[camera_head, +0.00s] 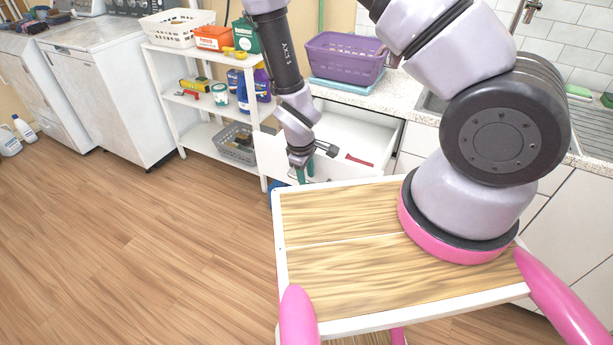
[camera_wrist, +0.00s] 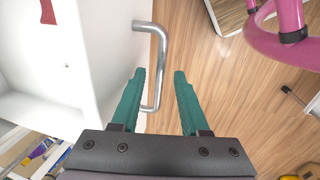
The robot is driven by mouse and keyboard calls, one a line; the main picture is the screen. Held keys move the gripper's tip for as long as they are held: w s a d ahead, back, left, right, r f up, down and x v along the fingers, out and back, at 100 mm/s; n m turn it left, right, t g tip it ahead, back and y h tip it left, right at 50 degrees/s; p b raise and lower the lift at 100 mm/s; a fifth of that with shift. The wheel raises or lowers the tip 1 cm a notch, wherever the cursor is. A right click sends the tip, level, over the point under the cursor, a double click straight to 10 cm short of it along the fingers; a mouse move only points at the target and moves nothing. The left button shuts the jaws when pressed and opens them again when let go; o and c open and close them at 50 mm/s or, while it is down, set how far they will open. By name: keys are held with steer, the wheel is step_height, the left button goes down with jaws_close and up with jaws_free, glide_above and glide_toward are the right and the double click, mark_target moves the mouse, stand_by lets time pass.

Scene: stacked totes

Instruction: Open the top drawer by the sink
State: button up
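The white drawer (camera_head: 372,135) beside the sink stands pulled out from the counter, its inside showing. My gripper (camera_head: 304,172) is at the drawer's front, with its teal fingers pointing down. In the wrist view, the fingers of my gripper (camera_wrist: 160,74) are apart. The drawer's silver bar handle (camera_wrist: 162,60) runs into the gap between them, nearer the left finger; I cannot tell whether they touch. The drawer's white front and wall (camera_wrist: 103,50) show at the left of that view. In the head view the handle is hidden behind my gripper.
A red item (camera_head: 359,160) lies in the drawer. A white shelf (camera_head: 203,143) with bottles and baskets stands left of it. A purple basket (camera_head: 345,58) is on the counter above. My arm covers part of the sink (camera_head: 433,104). The wooden floor (camera_head: 130,230) at left is clear.

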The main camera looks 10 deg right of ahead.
steer(key=shift+r, duration=0.1)
step_height(320, 180, up, 10)
steer(key=s+a, duration=0.1)
steer(key=shift+s+r, duration=0.2)
steer(key=shift+s, duration=0.15)
steer(key=shift+a, duration=0.1)
stand_by(0.4)
steer(key=w+d+r+m+t+y, duration=0.1)
steer(key=w+d+r+m+y, duration=0.2)
steer(key=r, duration=0.8)
steer(key=w+d+r+m, duration=0.1)
steer(key=d+r+m, duration=0.3)
steer(key=r, duration=0.8)
steer(key=s+d+r+m+t, duration=0.2)
steer(key=s+d+r+m, duration=0.2)
steer(key=r, duration=0.5)
steer(key=s+d+r+m+t, duration=0.2)
steer(key=s+d+r+m, duration=0.2)
steer(key=r, duration=0.5)
steer(key=shift+s+d, duration=0.7)
steer(key=shift+s, duration=0.25)
